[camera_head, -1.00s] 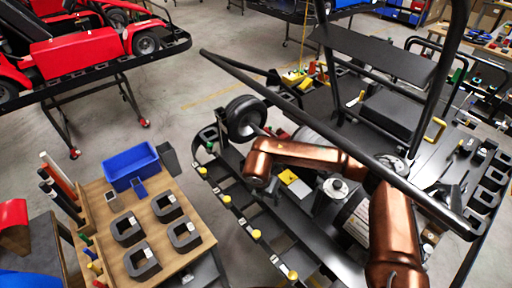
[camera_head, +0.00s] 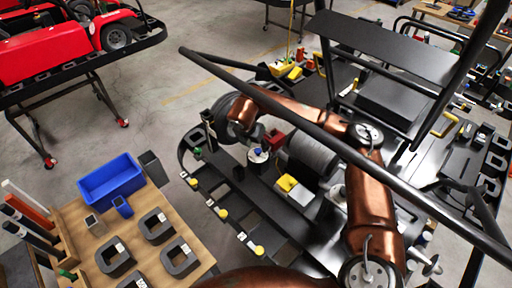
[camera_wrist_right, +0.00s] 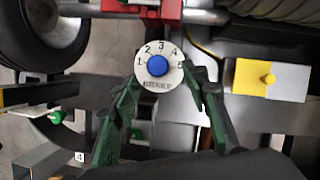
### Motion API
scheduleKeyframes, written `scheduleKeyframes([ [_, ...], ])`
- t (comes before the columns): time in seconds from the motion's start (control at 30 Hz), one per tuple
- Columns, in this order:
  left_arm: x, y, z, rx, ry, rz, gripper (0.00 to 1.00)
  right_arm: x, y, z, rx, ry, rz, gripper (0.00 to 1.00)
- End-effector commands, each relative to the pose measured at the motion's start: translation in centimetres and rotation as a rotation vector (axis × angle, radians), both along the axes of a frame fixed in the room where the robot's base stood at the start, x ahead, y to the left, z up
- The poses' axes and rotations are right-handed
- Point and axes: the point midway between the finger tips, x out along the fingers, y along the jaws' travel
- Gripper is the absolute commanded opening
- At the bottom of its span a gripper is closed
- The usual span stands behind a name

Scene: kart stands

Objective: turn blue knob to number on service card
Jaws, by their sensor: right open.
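The blue knob (camera_wrist_right: 157,66) sits at the centre of a round white dial (camera_wrist_right: 158,85) marked 1 to 5 with the word BRAKE below. No pointer on the knob can be made out. The dial also shows in the head view (camera_head: 258,155), on the black kart frame. My right gripper (camera_wrist_right: 165,82) is open, its dark green fingers on either side of the dial's lower half, empty. Whether they touch the dial cannot be told. A small white label (camera_wrist_right: 80,156) reads 4; whether it is the service card is unclear. My left gripper is out of view.
A black tyre (camera_wrist_right: 40,30) is at the left. A wooden bench (camera_head: 90,236) holds a blue bin (camera_head: 112,180). A long black bar crosses above the frame.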

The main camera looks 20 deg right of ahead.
Motion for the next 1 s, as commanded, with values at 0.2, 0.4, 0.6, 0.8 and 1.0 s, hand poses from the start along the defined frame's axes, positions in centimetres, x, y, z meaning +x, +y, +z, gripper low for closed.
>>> scheduleKeyframes([
  [0.2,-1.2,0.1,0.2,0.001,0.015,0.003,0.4,0.8,-0.7,-3.0,0.0,0.001,0.002,0.42],
  [0.4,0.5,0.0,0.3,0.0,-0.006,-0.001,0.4,1.2,-1.0,-4.2,0.0,0.0,0.004,0.42],
  [0.6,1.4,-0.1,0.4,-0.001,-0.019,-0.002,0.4,1.3,-0.9,-4.3,0.001,-0.001,0.006,0.42],
  [0.8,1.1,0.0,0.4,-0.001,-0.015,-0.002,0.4,1.3,-1.0,-4.2,0.001,-0.001,0.006,0.31],
  [1.0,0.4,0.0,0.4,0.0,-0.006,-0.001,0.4,1.2,-1.0,-4.2,0.0,0.0,0.004,0.18],
])
